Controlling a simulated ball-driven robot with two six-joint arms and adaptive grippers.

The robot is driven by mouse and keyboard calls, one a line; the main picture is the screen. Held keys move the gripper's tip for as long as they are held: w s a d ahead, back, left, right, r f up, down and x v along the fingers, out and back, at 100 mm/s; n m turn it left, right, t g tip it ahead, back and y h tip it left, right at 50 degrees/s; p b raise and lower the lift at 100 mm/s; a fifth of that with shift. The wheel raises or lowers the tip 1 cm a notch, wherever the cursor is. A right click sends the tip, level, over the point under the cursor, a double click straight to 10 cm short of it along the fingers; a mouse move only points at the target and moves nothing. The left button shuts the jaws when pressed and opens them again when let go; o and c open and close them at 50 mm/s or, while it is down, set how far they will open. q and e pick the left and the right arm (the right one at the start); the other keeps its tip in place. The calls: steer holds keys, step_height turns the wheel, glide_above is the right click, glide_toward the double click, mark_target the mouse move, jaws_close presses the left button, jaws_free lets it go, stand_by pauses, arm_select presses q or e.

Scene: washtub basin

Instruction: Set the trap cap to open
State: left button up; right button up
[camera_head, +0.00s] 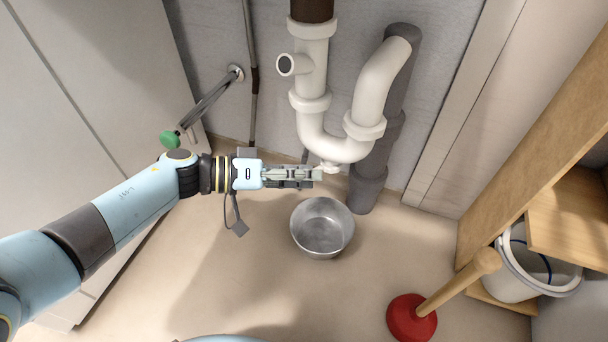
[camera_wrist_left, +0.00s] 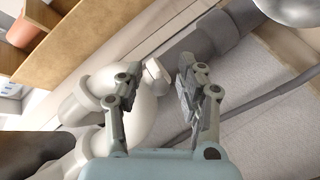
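The white P-trap (camera_head: 335,147) hangs under the drain, and its small white trap cap (camera_head: 328,168) sits at the bottom of the bend. In the left wrist view the cap (camera_wrist_left: 156,72) shows between the fingertips, with a gap to the right finger. My left gripper (camera_head: 318,173) points right, with its tips at the cap. In the left wrist view the gripper (camera_wrist_left: 160,72) has its fingers apart and holds nothing. Whether the left finger touches the cap I cannot tell. My right gripper is not in view.
A metal bowl (camera_head: 322,228) stands on the floor below the trap. A green-handled valve (camera_head: 169,139) is at the left. A red plunger (camera_head: 411,318), a white bucket (camera_head: 520,280) and a wooden shelf (camera_head: 570,220) are at the right.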

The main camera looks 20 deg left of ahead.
arm_select(q)
jaws_close()
stand_by(0.3)
stand_by(0.3)
